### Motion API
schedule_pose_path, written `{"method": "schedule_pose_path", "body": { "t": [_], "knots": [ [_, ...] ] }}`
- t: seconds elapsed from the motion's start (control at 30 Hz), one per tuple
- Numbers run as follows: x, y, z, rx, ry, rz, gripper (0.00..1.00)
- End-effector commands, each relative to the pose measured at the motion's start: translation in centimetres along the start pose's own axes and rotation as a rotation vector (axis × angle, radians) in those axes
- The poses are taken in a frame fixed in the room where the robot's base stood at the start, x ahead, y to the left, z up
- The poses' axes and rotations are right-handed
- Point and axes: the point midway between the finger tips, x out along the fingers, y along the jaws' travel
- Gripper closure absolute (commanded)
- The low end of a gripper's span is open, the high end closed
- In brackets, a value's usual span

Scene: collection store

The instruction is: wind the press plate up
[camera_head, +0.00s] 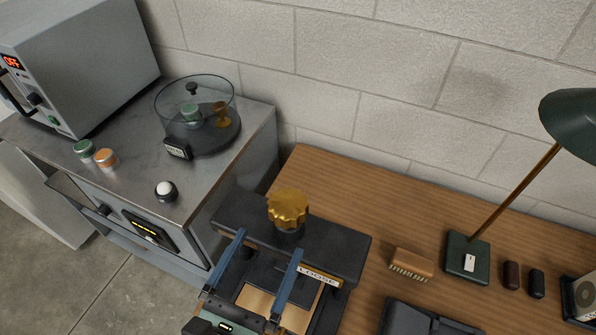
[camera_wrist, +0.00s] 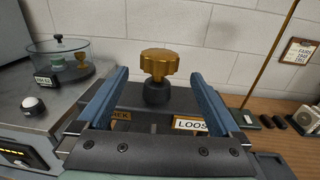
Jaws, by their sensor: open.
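The press is a black frame with a thick dark crossbeam (camera_head: 340,250) at the front left of the wooden bench. A gold scalloped knob (camera_head: 287,207) stands on a black collar on top of the beam; it also shows in the wrist view (camera_wrist: 159,64). A label reading LOOSE (camera_head: 319,276) is on the press, partly cut off in the wrist view (camera_wrist: 190,124). My gripper (camera_head: 268,243) has two blue fingers, open and empty, on the near side of the knob. In the wrist view the knob appears between the fingers, apart from both. The press plate is mostly hidden below the beam.
A brush (camera_head: 411,264), a green lamp (camera_head: 467,258) and small dark items lie right of the press. On the left, a steel cabinet (camera_head: 235,150) bears a glass-covered dish (camera_head: 200,115), small jars and a grey box oven (camera_head: 90,60). A block wall stands behind.

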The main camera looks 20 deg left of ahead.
Motion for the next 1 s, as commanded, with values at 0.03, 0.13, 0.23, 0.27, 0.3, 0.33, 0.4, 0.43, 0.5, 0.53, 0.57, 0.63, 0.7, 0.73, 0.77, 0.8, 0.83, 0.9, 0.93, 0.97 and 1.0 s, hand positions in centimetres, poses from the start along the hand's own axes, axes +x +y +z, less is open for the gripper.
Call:
{"method": "schedule_pose_path", "body": {
  "t": [0.03, 0.13, 0.23, 0.27, 0.3, 0.33, 0.4, 0.43, 0.5, 0.53, 0.57, 0.63, 0.7, 0.73, 0.77, 0.8, 0.83, 0.9, 0.93, 0.97, 1.0],
  "knots": [
    [0.4, 0.0, 0.1, 0.000, -0.002, -0.001, 0.00],
    [1.7, 0.0, 0.3, -0.002, -0.004, -0.001, 0.00],
    [3.5, 0.0, 0.5, -0.003, -0.007, 0.000, 0.00],
    [4.1, 0.0, 0.5, -0.004, -0.006, 0.000, 0.00],
    [4.9, 0.0, 0.5, -0.003, -0.006, -0.002, 0.00],
    [5.5, 0.0, 0.6, -0.002, -0.007, -0.002, 0.00],
    [6.9, 0.0, 0.5, -0.003, -0.007, -0.001, 0.00],
    [7.5, 0.0, 0.5, -0.003, -0.006, -0.001, 0.00],
    [8.8, 0.0, 0.5, -0.004, -0.007, -0.001, 0.00],
    [9.3, 0.0, 0.4, -0.004, -0.006, -0.001, 0.00],
    [9.8, 0.0, 0.4, -0.003, -0.006, 0.000, 0.00],
    [10.8, 0.0, 0.4, -0.003, -0.006, 0.000, 0.00],
    [11.5, 0.0, 0.3, -0.004, -0.006, 0.000, 0.00],
    [11.8, 0.0, 0.3, -0.004, -0.005, 0.000, 0.00],
    [12.0, 0.0, 0.2, -0.005, -0.005, 0.000, 0.00],
    [12.3, 0.0, 0.2, -0.004, -0.005, 0.000, 0.00],
    [12.4, 0.0, 0.2, -0.004, -0.005, 0.000, 0.00],
    [12.7, 0.0, 0.2, -0.004, -0.005, 0.000, 0.00],
    [12.7, 0.0, 0.1, -0.004, -0.004, 0.000, 0.00],
    [12.7, 0.0, 0.1, -0.004, -0.004, 0.000, 0.00],
    [12.8, 0.0, 0.1, -0.004, -0.004, 0.000, 0.00]
  ]
}}
